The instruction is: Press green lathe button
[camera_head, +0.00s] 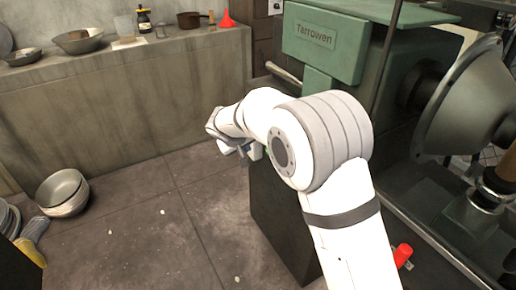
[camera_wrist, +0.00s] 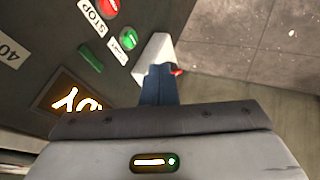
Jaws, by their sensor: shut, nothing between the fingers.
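The green lathe button (camera_wrist: 128,39) is on the dark control panel (camera_wrist: 60,30) in the wrist view, with a small white label below it. The red button (camera_wrist: 108,8) beside it has a STOP label. My gripper (camera_wrist: 158,62) is shut and empty. Its fingers show just right of the green button; whether they touch it cannot be told. In the head view my gripper (camera_head: 236,144) is by the left edge of the dark lathe base (camera_head: 275,215), and my arm hides most of the panel.
The green lathe body (camera_head: 325,42) and large round chuck plate (camera_head: 465,100) stand at the right. A concrete counter (camera_head: 120,100) with bowls and a red funnel (camera_head: 227,20) runs along the back. Stacked bowls (camera_head: 62,192) sit on the floor at left. The middle floor is clear.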

